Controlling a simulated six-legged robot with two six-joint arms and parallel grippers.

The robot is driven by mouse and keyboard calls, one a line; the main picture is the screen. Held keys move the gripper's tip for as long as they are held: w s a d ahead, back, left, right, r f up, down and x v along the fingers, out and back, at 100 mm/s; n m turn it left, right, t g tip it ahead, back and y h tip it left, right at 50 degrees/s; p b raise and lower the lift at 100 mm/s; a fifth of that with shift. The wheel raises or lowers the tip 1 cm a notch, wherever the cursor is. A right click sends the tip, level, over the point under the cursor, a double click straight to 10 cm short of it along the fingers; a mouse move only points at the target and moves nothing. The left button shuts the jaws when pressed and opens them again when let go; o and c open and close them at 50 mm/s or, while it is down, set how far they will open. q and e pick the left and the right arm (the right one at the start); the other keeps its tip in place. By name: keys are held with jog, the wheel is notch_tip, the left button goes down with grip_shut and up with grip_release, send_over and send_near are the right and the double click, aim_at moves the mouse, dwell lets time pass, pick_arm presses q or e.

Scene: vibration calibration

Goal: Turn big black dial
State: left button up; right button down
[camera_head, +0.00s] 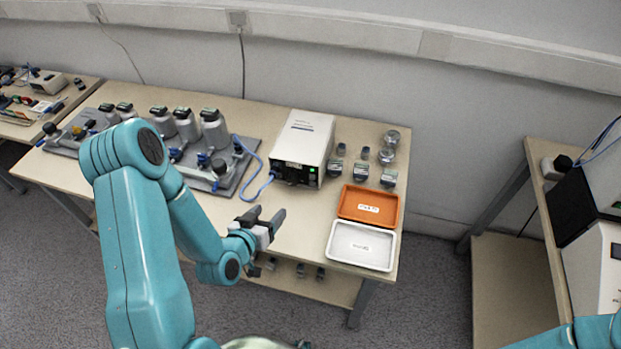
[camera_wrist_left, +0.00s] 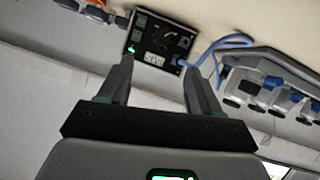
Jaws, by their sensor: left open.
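The white control box (camera_head: 303,138) stands near the middle of the table, with a dark front panel (camera_head: 292,173) and a small green light. The panel also shows upside down in the left wrist view (camera_wrist_left: 155,41), beyond my fingertips. The black dial (camera_wrist_left: 167,35) is hard to make out against the dark panel. My left gripper (camera_head: 265,215) is open and empty, in front of the box and apart from it. In the left wrist view, its two fingers (camera_wrist_left: 158,64) point toward the panel. My right gripper is out of view.
A blue cable (camera_head: 262,187) runs from the box to a grey plate (camera_head: 232,181) with several bottles on the left. An orange tray (camera_head: 346,208) and a white tray (camera_head: 336,257) lie to the right. Several small metal pieces stand beside the box.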

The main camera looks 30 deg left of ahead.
aim_at(292, 182)
pick_arm(q)
jog(key=p+x, duration=0.1)
jog(key=x, duration=0.4)
jog(key=p+x, duration=0.1)
jog(key=x, duration=0.4)
jog(key=a+p+x, duration=0.1)
jog(key=x, duration=0.4)
jog(key=shift+r, duration=0.3)
jog(key=shift+w+a+f, duration=0.15)
jog(key=shift+w, duration=0.25)
jog(key=shift+w, duration=0.1)
jog(key=c, duration=1)
jog(key=shift+c, duration=0.2)
